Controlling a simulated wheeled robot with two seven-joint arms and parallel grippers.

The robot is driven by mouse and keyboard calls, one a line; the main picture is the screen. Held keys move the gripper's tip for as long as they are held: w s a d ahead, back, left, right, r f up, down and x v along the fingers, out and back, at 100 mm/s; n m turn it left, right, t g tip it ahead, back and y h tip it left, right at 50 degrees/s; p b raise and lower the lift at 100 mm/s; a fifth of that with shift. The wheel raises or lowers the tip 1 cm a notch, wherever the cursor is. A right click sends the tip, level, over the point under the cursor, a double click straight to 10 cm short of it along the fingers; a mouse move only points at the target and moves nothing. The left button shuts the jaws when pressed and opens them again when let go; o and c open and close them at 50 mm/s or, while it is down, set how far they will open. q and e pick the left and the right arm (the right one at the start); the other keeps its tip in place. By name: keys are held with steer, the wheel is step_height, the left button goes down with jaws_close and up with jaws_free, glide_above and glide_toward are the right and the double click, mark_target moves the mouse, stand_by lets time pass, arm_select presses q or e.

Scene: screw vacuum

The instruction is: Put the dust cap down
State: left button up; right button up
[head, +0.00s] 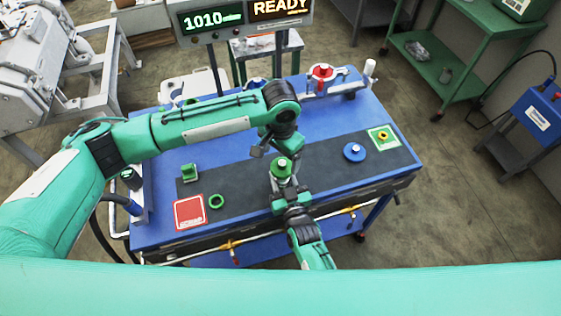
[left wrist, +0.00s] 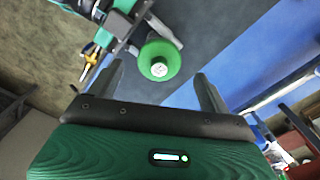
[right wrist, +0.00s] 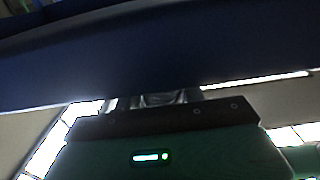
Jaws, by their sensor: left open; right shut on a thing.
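My left gripper (head: 268,145) is open and empty, above and a little behind a green round part with a pale top (head: 281,168). That part also shows in the left wrist view (left wrist: 160,60), beyond the open fingers and touching neither. My right gripper (head: 290,192) comes up from the front edge and is shut on the green part. The right wrist view shows mostly a dark blue surface; the fingertips are hidden there.
A red-topped valve (head: 322,73) stands behind. Mat (head: 320,155) is clear beside the disc.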

mark_target(280, 164)
arm_select(q)
step_height(280, 164, up, 8)
steer(key=shift+r, duration=0.15)
stand_by(0.3)
arm_select(e)
steer(key=o, duration=1.2)
steer(key=shift+o, duration=0.2)
steer(key=shift+s, duration=0.1)
